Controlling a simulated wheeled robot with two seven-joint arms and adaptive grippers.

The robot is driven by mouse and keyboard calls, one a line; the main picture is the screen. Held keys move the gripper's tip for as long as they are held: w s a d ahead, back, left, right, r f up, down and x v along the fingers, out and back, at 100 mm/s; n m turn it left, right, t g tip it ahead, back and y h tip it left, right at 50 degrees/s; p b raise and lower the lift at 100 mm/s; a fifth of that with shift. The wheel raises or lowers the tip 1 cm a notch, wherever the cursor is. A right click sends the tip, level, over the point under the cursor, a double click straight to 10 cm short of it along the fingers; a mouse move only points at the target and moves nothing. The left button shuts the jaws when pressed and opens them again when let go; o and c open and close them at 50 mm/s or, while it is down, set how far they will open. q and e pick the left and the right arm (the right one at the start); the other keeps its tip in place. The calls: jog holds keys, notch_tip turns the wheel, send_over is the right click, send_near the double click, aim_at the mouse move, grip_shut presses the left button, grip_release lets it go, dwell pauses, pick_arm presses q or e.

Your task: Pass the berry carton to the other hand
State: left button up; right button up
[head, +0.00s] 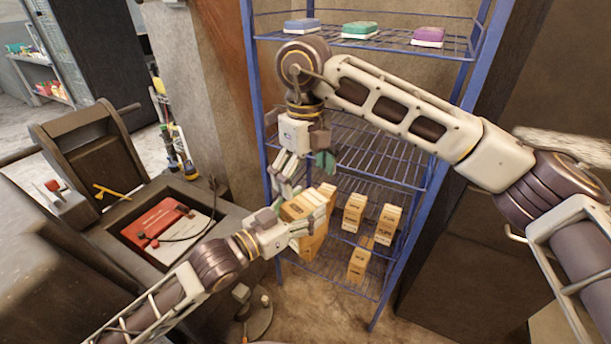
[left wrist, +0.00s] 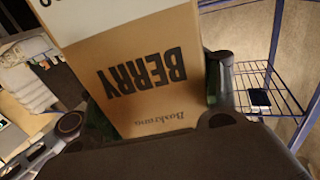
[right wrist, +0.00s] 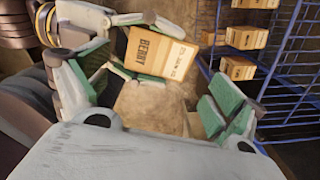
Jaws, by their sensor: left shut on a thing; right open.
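The berry carton (head: 299,209) is an orange-tan box with dark lettering. My left gripper (head: 292,229) is shut on it and holds it in front of the blue rack. In the left wrist view the carton (left wrist: 140,75) fills the middle, with its word BERRY upside down between the fingers. My right gripper (head: 304,178) is open and hangs just above the carton. In the right wrist view the carton (right wrist: 158,55) lies beyond the open green-padded fingers of my right gripper (right wrist: 155,95), held by my left fingers, and nothing is between the right fingers.
The blue wire rack (head: 258,110) stands behind, with several similar cartons (head: 354,212) on its lower shelves. Blue, green and purple-topped boxes (head: 360,29) sit on its top shelf. A dark cart (head: 110,235) with a red item (head: 155,221) is at the left.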

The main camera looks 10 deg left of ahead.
jog(key=shift+f, duration=0.15)
jog(key=shift+f, duration=5.9)
jog(key=shift+c, duration=0.2)
pick_arm(q)
jog(key=shift+r, duration=0.1)
pick_arm(e)
jog(key=c, duration=1)
pick_arm(q)
jog(key=o, duration=1.4)
pick_arm(e)
jog(key=shift+o, duration=0.2)
pick_arm(q)
jog(key=shift+o, duration=0.2)
jog(key=shift+f, duration=0.2)
